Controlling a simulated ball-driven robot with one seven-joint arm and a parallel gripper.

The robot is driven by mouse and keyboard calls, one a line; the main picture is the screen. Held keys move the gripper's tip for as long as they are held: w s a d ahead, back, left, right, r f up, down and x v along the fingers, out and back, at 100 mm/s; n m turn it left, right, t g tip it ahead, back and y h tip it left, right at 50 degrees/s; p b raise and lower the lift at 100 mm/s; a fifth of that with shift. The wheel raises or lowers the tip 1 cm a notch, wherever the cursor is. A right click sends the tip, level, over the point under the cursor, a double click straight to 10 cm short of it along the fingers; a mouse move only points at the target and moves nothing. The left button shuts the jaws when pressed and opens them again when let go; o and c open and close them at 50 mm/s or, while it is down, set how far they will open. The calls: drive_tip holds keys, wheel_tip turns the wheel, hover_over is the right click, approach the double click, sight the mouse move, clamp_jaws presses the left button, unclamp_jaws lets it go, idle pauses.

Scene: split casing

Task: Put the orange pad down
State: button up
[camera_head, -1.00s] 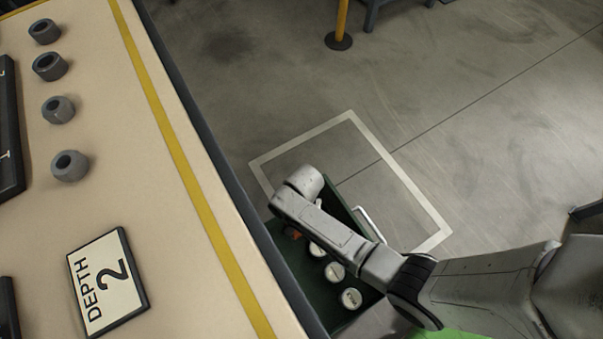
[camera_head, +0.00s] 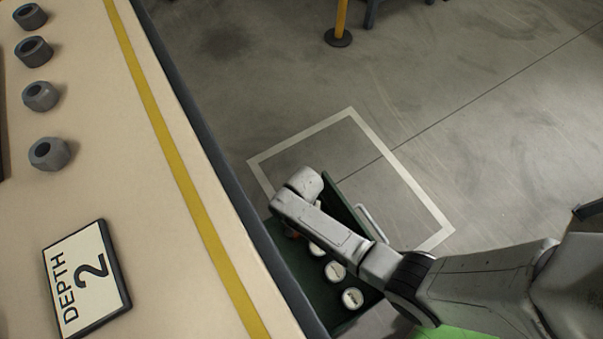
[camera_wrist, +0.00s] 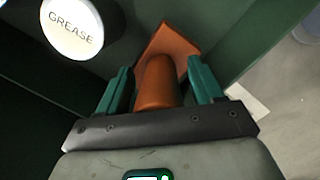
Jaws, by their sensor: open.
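In the wrist view the orange pad (camera_wrist: 178,45) is at the bottom of a dark green bin, its rounded orange grip (camera_wrist: 157,82) standing between my gripper's teal fingers. My gripper (camera_wrist: 160,88) is open, with a gap on each side of the grip. In the head view my arm reaches down over the green bin (camera_head: 347,205) beside the table edge. My fingers are hidden there behind the wrist, and the pad is almost wholly hidden.
White-lidded cans stand in the bin, one marked GREASE (camera_wrist: 72,28) close to my gripper. The bin walls are near. A table (camera_head: 150,190) at left holds several grey nuts and a DEPTH 2 sign (camera_head: 86,278). Floor to the right is mostly clear, with a yellow post (camera_head: 340,20) beyond.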

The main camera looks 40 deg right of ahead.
drive_tip(key=r+p, duration=0.2)
drive_tip(key=r, duration=0.2)
drive_tip(key=d+r+p, duration=0.1)
drive_tip(key=r+p, duration=0.1)
drive_tip(key=r, duration=0.2)
drive_tip(key=w+r+p, duration=0.1)
drive_tip(key=r+p, duration=0.1)
drive_tip(key=r, duration=0.2)
drive_tip(key=shift+d+p, duration=0.2)
drive_tip(key=shift+p, duration=0.1)
drive_tip(key=s+d+r+n+t, duration=0.1)
drive_tip(key=s+d+r+n, duration=0.2)
drive_tip(key=r, duration=0.6)
drive_tip(key=s+d+r+n+t+h, duration=0.1)
drive_tip(key=s+d+r+n, duration=0.2)
drive_tip(key=s+r+n, duration=0.4)
drive_tip(key=s+r, duration=0.1)
drive_tip(key=s, duration=0.1)
drive_tip(key=shift+s+d+r+n+h, duration=0.3)
drive_tip(key=shift+s+r+n, duration=0.1)
